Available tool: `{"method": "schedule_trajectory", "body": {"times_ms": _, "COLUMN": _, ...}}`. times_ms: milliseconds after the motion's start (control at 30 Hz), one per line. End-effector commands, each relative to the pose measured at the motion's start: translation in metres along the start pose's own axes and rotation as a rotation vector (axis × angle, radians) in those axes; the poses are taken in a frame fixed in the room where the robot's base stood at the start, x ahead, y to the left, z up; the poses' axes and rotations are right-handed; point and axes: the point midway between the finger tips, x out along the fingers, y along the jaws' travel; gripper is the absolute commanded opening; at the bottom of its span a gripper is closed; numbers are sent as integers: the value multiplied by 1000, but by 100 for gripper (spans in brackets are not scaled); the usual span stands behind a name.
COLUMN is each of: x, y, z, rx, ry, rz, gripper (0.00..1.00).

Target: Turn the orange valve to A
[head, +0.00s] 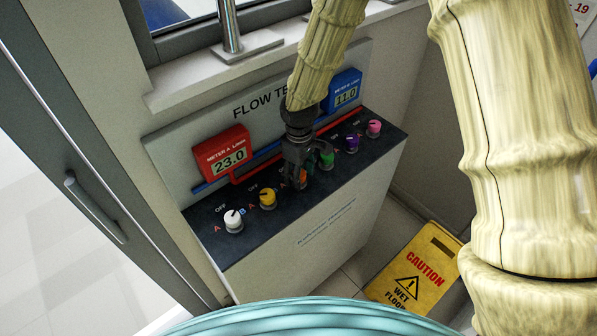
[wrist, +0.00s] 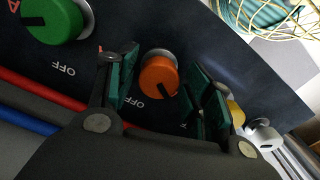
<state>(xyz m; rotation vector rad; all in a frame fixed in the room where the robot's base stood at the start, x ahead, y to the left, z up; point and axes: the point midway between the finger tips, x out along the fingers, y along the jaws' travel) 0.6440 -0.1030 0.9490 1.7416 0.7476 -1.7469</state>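The orange valve (wrist: 158,76) is a round knob with a dark pointer mark, on the dark sloped top of the panel. In the wrist view it stands between the two fingers of my gripper (wrist: 164,84), with a gap on both sides. The gripper is open. The pointer mark is toward the lower right of that view, away from the OFF label (wrist: 136,103) at lower left. In the head view my gripper (head: 299,165) covers most of the orange valve (head: 303,178), and its labels are hidden there.
A green knob (head: 326,160) is close on the right; a yellow knob (head: 267,197) and a white knob (head: 233,221) are on the left. Purple and pink knobs (head: 374,128) are farther right. Red meter (head: 225,155) reads 23.0; blue meter (head: 346,87) reads 11.0. A wet-floor sign (head: 415,268) is below.

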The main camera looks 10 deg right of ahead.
Motion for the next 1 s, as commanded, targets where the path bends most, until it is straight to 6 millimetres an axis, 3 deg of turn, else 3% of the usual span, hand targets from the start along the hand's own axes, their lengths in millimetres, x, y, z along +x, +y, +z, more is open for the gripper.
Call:
{"method": "schedule_trajectory", "body": {"times_ms": 467, "x": -10, "y": 1, "z": -1, "rx": 1, "ry": 4, "rz": 2, "gripper": 58}}
{"method": "schedule_trajectory", "body": {"times_ms": 1000, "x": -94, "y": 1, "z": 0, "rx": 1, "ry": 4, "rz": 2, "gripper": 58}}
